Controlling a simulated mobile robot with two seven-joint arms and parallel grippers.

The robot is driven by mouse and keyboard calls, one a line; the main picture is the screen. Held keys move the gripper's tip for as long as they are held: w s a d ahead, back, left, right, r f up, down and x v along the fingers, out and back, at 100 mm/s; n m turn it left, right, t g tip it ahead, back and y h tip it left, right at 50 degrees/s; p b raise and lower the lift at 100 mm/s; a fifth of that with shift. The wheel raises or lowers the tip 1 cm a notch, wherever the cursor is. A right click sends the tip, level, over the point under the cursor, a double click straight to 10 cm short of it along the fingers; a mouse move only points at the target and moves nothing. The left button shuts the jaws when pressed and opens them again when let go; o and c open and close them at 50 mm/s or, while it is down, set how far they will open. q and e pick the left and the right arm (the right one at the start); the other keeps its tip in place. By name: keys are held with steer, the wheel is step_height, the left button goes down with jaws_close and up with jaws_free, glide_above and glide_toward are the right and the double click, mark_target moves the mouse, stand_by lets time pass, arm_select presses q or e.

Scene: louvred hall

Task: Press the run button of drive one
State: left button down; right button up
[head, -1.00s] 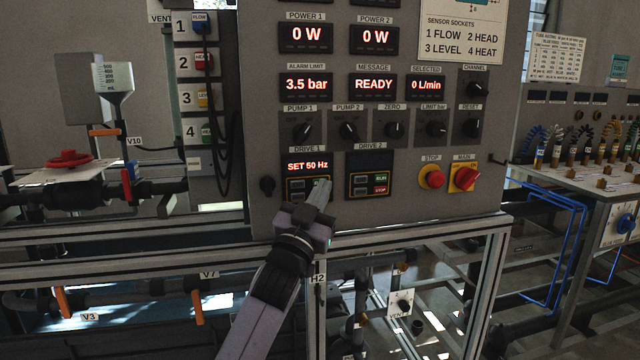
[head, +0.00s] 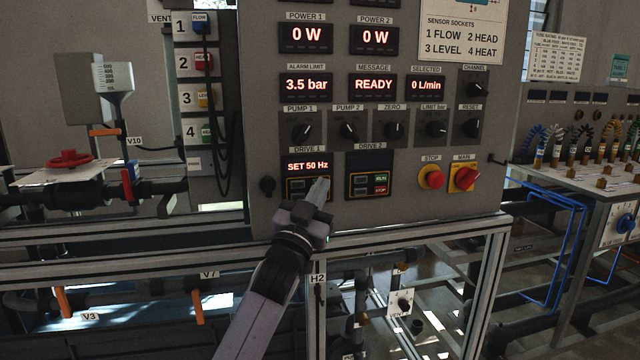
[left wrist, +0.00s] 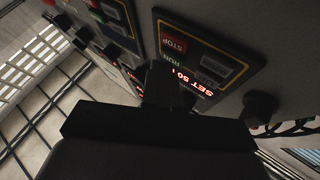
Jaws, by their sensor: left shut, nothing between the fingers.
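The green RUN button (left wrist: 171,59) shows just beyond the fingertips (left wrist: 162,68), partly covered. I cannot tell whether the fingertips touch it. My right gripper is not in view.
The drive two unit (head: 368,184) is just right, with its own run and stop buttons. A red stop button (head: 431,179) and a red main switch (head: 466,178) stand further right. A frame rail runs below the panel.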

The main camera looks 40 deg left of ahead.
arm_select(q)
steer(key=shift+w+a, duration=0.15)
stand_by(0.5)
steer(key=shift+s+d, duration=0.55)
steer(key=shift+d, duration=0.05)
steer(key=shift+s+d+p, duration=0.65)
steer(key=shift+s+d, duration=0.95)
steer(key=shift+d, duration=0.3)
steer(key=s+d+f+m+g+h+p, duration=0.1)
steer(key=s+d+f+g+h+p, duration=0.2)
steer(key=f, duration=0.5)
steer(key=s+d+f+g+h+p, duration=0.1)
steer(key=s+d+f+g+p, duration=0.3)
steer(key=f, duration=0.5)
steer(key=s+d+f+m+g+h+p, duration=0.1)
steer(key=s+d+f+g+h, duration=0.1)
steer(key=s+f, duration=0.45)
steer(key=s+d+f+g+h+p, duration=0.1)
steer(key=s+d+f+g+p, duration=0.1)
steer(key=s+f, duration=0.7)
steer(key=shift+s+d+g, duration=0.8)
steer(key=shift+s+d, duration=0.05)
steer(key=shift+d, duration=0.3)
